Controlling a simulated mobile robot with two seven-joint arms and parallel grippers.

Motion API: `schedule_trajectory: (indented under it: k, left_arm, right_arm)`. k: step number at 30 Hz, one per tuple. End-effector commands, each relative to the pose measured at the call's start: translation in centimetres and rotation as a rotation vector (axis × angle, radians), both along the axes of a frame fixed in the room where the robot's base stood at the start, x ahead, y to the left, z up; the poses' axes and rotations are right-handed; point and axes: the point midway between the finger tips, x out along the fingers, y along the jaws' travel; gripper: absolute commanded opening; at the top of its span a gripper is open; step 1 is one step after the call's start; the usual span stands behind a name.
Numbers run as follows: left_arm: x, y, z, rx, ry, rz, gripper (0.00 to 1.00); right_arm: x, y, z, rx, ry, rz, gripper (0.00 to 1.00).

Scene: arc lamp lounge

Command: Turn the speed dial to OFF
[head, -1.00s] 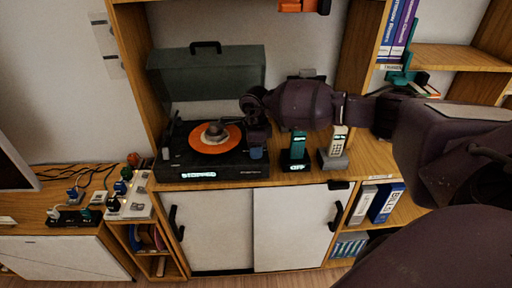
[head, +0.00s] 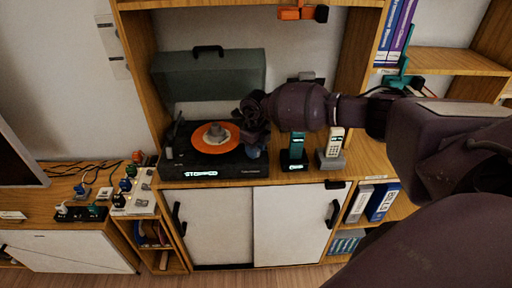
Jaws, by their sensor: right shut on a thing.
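A black record player (head: 218,171) with an orange record (head: 214,146) stands on the wooden cabinet. Its front display reads STOPPED. My right gripper (head: 254,143) reaches in from the right over the player's right side. It is shut on the speed dial (head: 254,152), a small blue-grey part mostly hidden under the fingers. The dial's markings and pointer cannot be read. My left gripper is not in view.
A teal handset (head: 297,147) and a white phone (head: 334,142) in docks stand just right of the player, below my right arm. A grey-green lid (head: 208,75) stands behind. A power strip with plugs (head: 131,197) lies to the left.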

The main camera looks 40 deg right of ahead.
Motion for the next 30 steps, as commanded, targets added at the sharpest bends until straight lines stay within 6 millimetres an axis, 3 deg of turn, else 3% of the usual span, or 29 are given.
schedule_trajectory:
  k: [18,19,24,30]
  left_arm:
    - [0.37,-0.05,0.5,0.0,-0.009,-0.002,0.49]
    - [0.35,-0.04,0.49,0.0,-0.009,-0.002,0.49]
    - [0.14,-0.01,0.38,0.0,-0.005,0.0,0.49]
    - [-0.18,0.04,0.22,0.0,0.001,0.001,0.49]
  right_arm:
    - [0.03,-0.02,0.04,-0.001,-0.001,-0.045,0.1]
    - [0.03,-0.03,0.04,-0.001,-0.001,-0.045,0.35]
    - [0.03,-0.02,0.03,-0.001,-0.001,-0.044,0.59]
    - [0.02,-0.02,0.02,0.0,0.0,-0.044,0.59]
